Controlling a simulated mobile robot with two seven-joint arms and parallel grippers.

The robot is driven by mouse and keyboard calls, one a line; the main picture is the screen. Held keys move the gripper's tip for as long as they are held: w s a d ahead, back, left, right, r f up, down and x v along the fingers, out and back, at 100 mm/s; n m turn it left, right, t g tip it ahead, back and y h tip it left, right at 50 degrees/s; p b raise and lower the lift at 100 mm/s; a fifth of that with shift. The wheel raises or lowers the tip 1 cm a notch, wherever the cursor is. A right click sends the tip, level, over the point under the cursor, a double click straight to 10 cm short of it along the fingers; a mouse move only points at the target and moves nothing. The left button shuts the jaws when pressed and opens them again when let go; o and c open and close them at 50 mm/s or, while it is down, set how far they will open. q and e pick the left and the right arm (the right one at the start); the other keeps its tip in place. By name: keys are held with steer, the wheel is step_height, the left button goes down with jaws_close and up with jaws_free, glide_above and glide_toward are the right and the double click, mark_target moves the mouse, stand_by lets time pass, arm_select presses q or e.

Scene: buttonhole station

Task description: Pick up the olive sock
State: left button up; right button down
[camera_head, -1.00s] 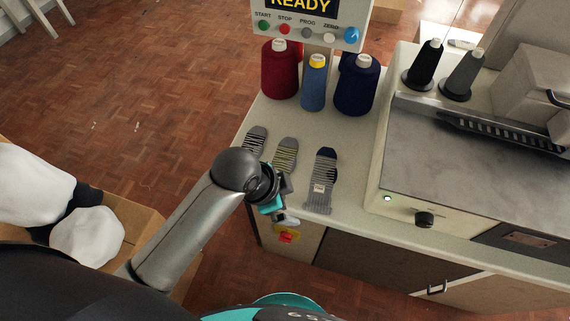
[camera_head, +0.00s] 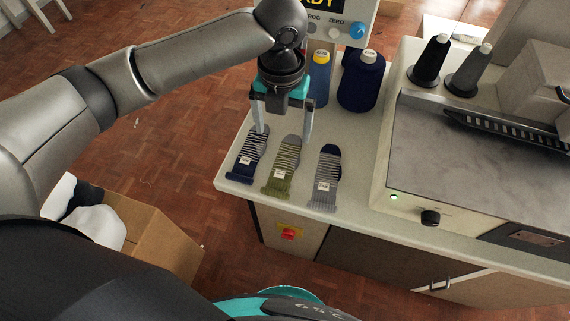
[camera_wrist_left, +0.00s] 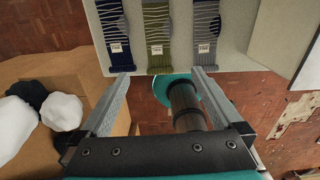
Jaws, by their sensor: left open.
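In the left wrist view the olive sock (camera_wrist_left: 157,38) lies in the middle, beyond the gap between the open fingers (camera_wrist_left: 163,74). My right gripper is not in view.
Blue (camera_head: 318,80) and navy (camera_head: 361,82) thread cones stand behind the socks, close to my left arm. A grey machine (camera_head: 470,165) fills the counter's right. A cardboard box (camera_head: 160,245) with white and dark items sits at lower left. The counter's front edge lies close before the socks.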

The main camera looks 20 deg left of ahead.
arm_select(q)
steer(key=b, duration=0.3)
glide_above(282, 172)
step_height(282, 172, down, 11)
steer(key=shift+r, duration=0.15)
step_height(282, 172, down, 4)
steer(key=shift+r+b, duration=0.1)
steer(key=shift+b, duration=0.7)
steer(key=shift+f, duration=0.3)
steer(key=shift+c, duration=1.2)
steer(key=c, duration=0.7)
steer(key=shift+c, duration=0.6)
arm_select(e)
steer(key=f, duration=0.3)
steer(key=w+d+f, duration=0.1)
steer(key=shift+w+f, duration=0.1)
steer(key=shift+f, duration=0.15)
